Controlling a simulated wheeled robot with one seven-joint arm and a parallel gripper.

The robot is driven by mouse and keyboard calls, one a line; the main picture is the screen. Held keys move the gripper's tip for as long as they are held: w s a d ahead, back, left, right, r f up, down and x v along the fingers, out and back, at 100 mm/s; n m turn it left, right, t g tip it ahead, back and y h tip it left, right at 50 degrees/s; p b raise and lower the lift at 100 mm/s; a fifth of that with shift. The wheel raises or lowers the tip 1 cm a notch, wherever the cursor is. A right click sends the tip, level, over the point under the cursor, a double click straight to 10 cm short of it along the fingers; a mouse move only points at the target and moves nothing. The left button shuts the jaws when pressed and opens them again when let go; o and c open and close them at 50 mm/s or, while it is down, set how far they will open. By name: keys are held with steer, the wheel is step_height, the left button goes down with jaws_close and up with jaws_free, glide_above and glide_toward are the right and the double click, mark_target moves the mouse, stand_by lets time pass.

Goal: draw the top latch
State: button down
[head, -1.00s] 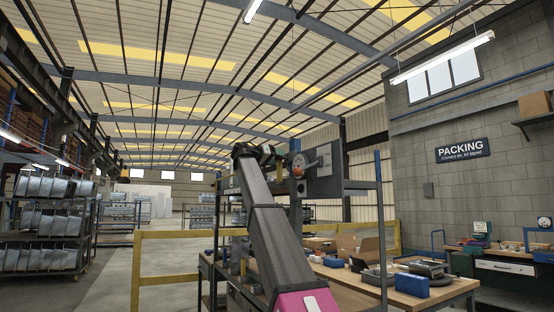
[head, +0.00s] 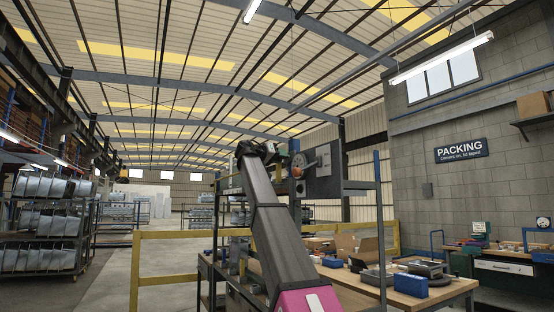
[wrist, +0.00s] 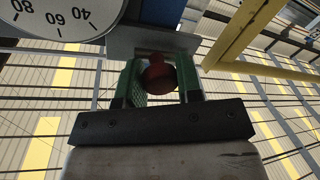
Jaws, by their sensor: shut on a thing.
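A dark red round knob (wrist: 157,77) sits between the two green fingers of my gripper (wrist: 162,82) in the wrist view. My gripper is shut on this knob. The knob stands in front of a grey metal plate (wrist: 150,40), which is partly hidden by the fingers. In the head view my gripper (head: 283,158) is at the upper rack, beside a grey panel (head: 325,180). An orange-red ball (head: 297,172) shows there at the panel's left side. My arm hides part of this area, and the latch's bolt cannot be made out.
A white dial with black numbers (wrist: 65,15) is close to the gripper at the upper left of the wrist view. A yellow rail (head: 170,236) runs behind my arm. A workbench (head: 425,297) with a blue box (head: 413,286) stands at right.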

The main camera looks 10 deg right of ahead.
steer(key=shift+s, duration=0.2)
steer(key=c, duration=0.8)
jaws_free()
steer(key=v, duration=1)
steer(key=shift+s+a, duration=0.2)
steer(key=shift+a, duration=0.1)
